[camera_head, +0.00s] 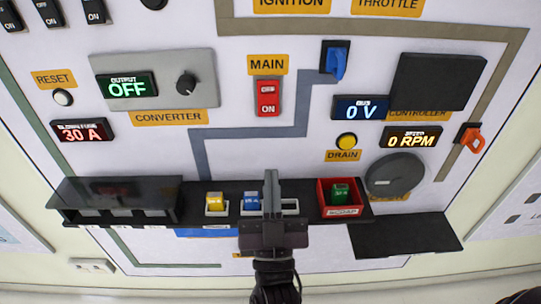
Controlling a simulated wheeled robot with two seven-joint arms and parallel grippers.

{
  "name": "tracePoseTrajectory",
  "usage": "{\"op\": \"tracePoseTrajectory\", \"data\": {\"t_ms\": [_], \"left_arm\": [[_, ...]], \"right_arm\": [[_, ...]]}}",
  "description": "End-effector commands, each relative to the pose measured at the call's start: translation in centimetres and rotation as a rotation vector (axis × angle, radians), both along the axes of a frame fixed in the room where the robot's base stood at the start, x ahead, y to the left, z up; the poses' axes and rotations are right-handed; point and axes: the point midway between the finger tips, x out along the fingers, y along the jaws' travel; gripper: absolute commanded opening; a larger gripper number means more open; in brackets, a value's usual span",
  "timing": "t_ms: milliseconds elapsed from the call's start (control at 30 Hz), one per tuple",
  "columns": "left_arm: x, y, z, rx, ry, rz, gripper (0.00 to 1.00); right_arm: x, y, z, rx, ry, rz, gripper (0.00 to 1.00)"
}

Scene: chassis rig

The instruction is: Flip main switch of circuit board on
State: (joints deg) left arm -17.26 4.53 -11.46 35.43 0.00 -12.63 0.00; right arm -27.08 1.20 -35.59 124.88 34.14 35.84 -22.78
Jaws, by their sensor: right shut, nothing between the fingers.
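The main switch (268,98) is a red rocker under an orange MAIN label (267,65), in the upper middle of the white board. It has white lettering at its top and ON at its bottom. I cannot tell which end is pressed in. My right gripper (271,177) comes up from the bottom of the view, its fingers shut and empty. Its tips are well below the switch in the picture, in front of the dark shelf, and do not touch the switch. My left gripper is not in view.
The dark shelf (190,205) holds yellow and blue blocks and a red tray (325,200) with a green block. The converter (205,75) reads OFF.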

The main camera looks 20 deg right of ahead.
Motion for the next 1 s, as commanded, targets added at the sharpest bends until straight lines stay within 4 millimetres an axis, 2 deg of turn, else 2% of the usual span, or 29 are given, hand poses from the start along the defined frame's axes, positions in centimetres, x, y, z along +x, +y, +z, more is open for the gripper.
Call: {"op": "tracePoseTrajectory", "data": {"t_ms": [433,600,700,1000], "left_arm": [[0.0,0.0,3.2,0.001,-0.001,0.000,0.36],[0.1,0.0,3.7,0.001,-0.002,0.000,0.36],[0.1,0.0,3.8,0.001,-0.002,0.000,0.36],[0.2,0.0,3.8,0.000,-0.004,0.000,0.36]], "right_arm": [[7.1,-2.1,5.7,-0.001,-0.004,-0.002,0.00],[9.6,-2.7,4.9,-0.001,0.000,-0.001,0.00],[10.3,-2.9,4.7,-0.001,0.000,0.000,0.00],[10.8,-3.1,4.4,0.001,0.000,0.001,0.00]]}}
